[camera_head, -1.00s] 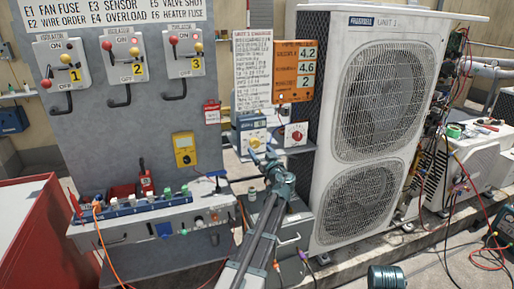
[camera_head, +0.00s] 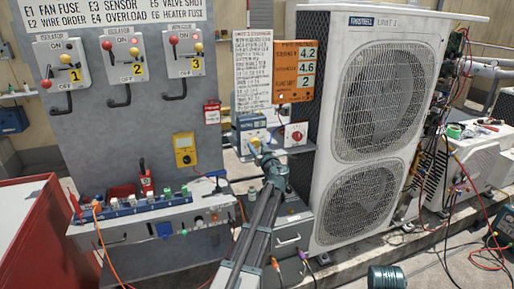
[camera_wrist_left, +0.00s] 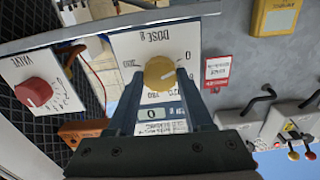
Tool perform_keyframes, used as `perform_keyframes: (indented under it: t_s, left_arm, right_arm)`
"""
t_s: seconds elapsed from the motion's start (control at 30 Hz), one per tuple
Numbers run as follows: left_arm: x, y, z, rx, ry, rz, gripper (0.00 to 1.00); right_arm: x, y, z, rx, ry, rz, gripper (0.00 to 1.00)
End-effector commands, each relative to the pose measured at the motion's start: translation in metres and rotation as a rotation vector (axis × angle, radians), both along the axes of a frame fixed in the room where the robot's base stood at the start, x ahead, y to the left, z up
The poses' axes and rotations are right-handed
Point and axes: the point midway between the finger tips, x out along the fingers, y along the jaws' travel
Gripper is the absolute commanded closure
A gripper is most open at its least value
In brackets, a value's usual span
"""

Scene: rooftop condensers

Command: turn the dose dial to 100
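The dose dial is a round yellow knob (camera_wrist_left: 160,73) on a white panel marked DOSE g, upside down in the left wrist view. Numbers ring it, and a small window beside it (camera_wrist_left: 152,114) seems to read 0. In the head view the knob (camera_head: 256,142) sits on a blue and white box behind the service bench. My left gripper (camera_wrist_left: 161,78) has its two fingers on opposite sides of the knob, apparently touching it; it also shows in the head view (camera_head: 263,157). The knob's pointer is not clear. My right gripper is not in view.
A red valve knob (camera_head: 295,136) sits on the box just right of the dial. A large condenser (camera_head: 315,130) stands close on the right. The isolator panel (camera_head: 100,140) and a bench with several coloured parts (camera_head: 145,228) are at left. A yellow meter (camera_head: 184,149) hangs nearby.

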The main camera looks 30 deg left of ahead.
Motion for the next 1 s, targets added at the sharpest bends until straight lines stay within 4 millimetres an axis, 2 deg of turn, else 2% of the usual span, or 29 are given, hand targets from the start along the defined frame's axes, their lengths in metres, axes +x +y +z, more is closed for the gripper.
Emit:
perform_keyframes:
  t_s: [0.03, 0.17, 0.57, 1.0]
  left_arm:
    - [0.0000, -0.0003, 0.0000, 0.000, 0.000, 0.000, 0.76]
    - [0.0000, -0.0003, 0.0000, 0.000, 0.000, 0.000, 1.00]
    - [0.0000, -0.0003, 0.0000, 0.055, 0.065, 0.000, 1.00]
    - [0.0000, -0.0003, -0.0001, 0.303, 0.355, 0.000, 1.00]
  right_arm:
    - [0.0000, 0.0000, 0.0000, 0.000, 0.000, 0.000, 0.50]
    - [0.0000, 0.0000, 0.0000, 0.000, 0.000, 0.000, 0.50]
    - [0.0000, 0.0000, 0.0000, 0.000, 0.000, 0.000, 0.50]
    - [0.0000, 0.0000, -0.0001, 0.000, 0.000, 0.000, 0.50]
